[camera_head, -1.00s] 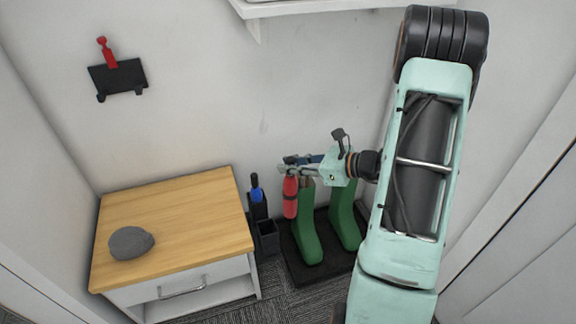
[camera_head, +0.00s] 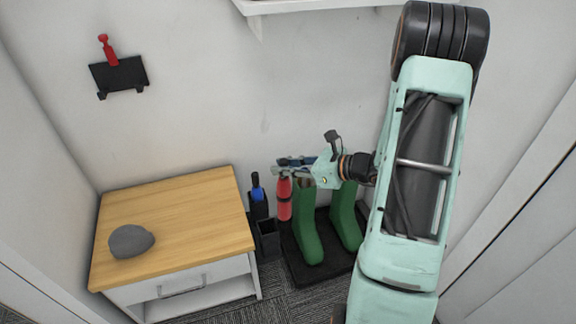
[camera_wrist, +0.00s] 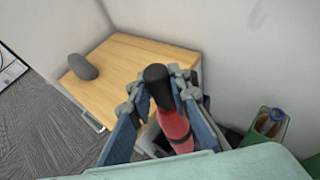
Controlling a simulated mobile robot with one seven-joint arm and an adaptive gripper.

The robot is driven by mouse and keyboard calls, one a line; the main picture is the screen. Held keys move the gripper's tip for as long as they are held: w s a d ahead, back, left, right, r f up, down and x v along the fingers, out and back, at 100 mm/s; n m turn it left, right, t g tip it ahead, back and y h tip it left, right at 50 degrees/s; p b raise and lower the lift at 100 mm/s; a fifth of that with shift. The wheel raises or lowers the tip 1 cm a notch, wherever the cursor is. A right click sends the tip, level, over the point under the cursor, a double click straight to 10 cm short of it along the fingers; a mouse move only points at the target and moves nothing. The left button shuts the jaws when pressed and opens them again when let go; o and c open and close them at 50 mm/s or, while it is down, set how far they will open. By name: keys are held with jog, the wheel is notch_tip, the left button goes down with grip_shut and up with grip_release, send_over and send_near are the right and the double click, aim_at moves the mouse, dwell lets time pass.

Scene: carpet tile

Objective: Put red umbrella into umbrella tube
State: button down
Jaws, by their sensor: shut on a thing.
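The red umbrella (camera_head: 284,199) hangs upright from my gripper (camera_head: 283,172), which is shut on its upper part. In the wrist view the umbrella (camera_wrist: 172,122), with its black handle end, stands between the two fingers of my gripper (camera_wrist: 158,92). The dark umbrella tube (camera_head: 267,238) stands on the floor between the wooden cabinet and the boot tray, with a taller section behind holding a blue item (camera_head: 257,190). The umbrella is above and a little right of the tube's front opening, apart from it. In the wrist view the tube is mostly hidden behind the umbrella.
A wood-topped cabinet (camera_head: 192,196) with a grey rounded object (camera_head: 130,241) stands left. Green boots (camera_head: 308,228) stand on a black tray (camera_head: 293,262) at right. A wall rack (camera_head: 119,76) holds a red item. A white shelf (camera_head: 300,6) is above.

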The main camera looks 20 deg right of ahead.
jog(key=shift+a+b, duration=0.85)
jog(key=shift+a, duration=2.1)
notch_tip(320, 180, down, 15)
jog(key=b, duration=0.7)
jog(key=shift+f, duration=0.15)
jog(key=c, duration=1.7)
grip_release()
jog(key=shift+d+f, duration=0.1)
